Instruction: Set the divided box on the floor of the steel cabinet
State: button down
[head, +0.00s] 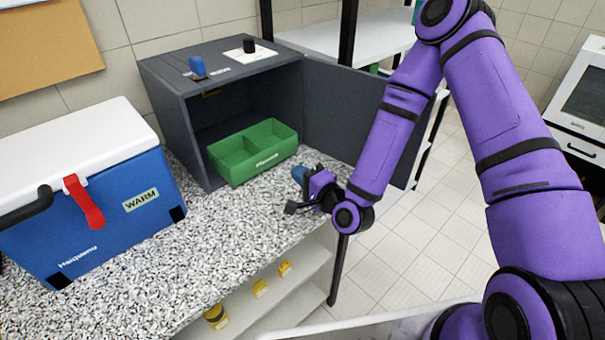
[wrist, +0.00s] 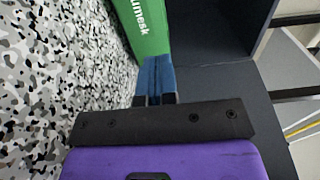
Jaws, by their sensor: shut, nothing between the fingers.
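The green divided box (head: 253,152) sits upright in the mouth of the dark grey steel cabinet (head: 166,98), its front part at the cabinet's front edge. I cannot tell whether all of its base rests on the cabinet floor. The cabinet door (head: 345,110) is swung open to the right. My gripper (head: 301,175) is just in front of the box's right end, over the speckled counter, shut and empty. In the wrist view, the blue fingers (wrist: 154,80) are together, close beside the box's green wall (wrist: 145,25); I cannot tell whether they touch it.
A blue cool box (head: 110,205) with a white lid stands on the counter (head: 215,240) at the left. A blue item (head: 197,66) and a black knob (head: 249,46) are on the cabinet top. Yellow containers (head: 260,288) stand on a shelf below. The counter before the cabinet is clear.

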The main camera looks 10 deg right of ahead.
send_near(246, 131)
jog(key=v, duration=0.5)
jog(key=x, duration=1.2)
jog(key=shift+w+a, duration=0.1)
